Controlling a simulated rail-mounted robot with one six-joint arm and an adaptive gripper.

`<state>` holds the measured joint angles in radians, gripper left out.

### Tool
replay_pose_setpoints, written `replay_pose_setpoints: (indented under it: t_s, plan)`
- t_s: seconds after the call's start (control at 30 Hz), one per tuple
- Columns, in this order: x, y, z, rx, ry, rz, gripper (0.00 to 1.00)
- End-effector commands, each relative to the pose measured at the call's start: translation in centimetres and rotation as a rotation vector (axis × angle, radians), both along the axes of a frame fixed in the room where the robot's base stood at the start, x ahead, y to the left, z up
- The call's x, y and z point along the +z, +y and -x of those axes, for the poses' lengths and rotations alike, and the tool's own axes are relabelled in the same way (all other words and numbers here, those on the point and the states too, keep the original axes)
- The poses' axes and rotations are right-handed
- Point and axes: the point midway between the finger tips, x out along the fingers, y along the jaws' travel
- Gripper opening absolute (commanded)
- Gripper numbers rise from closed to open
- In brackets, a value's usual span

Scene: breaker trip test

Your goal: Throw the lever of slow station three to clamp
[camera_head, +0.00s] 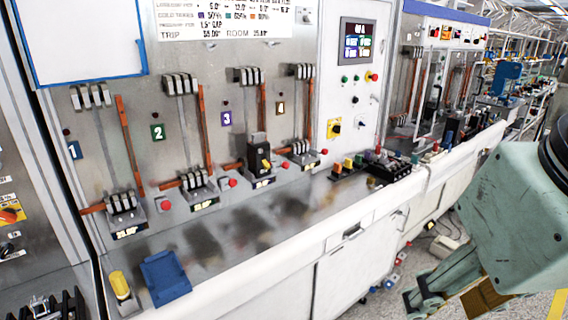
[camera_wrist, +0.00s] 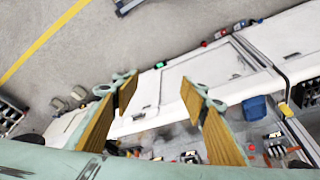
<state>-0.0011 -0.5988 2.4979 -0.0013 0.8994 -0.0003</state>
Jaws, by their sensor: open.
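Station three carries a purple number plate (camera_head: 226,118) on the steel panel in the head view. A black breaker (camera_head: 258,148) stands upright in the lower clamp there. A small yellow lever (camera_head: 266,163) shows at the clamp's front; its exact position is too small to tell. A small lit display (camera_head: 263,183) sits below it, with a red button (camera_head: 284,162) to its right. My gripper (camera_head: 446,302) is at the lower right, well away from the station, in front of the bench. Its spread fingers show in the wrist view (camera_wrist: 158,85), with nothing between them.
Neighbouring stations two (camera_head: 157,132) and four (camera_head: 280,108) have similar clamps close beside. Coloured parts (camera_head: 350,164) crowd the right bench. The white bench edge (camera_head: 300,262) lies between gripper and panel.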

Motion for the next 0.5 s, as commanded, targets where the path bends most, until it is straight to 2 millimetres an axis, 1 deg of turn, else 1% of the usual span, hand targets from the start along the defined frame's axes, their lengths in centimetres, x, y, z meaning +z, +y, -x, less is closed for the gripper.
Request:
replay_pose_setpoints:
  t_s: [0.03,0.17,0.27,0.4,0.43,0.5]
  plan:
    - [0.1,0.0,-0.2,0.002,0.000,0.001,0.35]
    - [0.7,0.1,-1.0,0.011,-0.001,0.001,0.24]
    - [1.4,0.3,-2.2,0.023,-0.002,0.002,0.15]
    - [2.8,0.6,-4.5,0.046,-0.006,0.004,0.02]
    - [3.1,0.7,-5.1,0.052,-0.008,0.005,0.00]
    - [3.9,0.8,-6.5,0.065,-0.009,0.006,0.00]
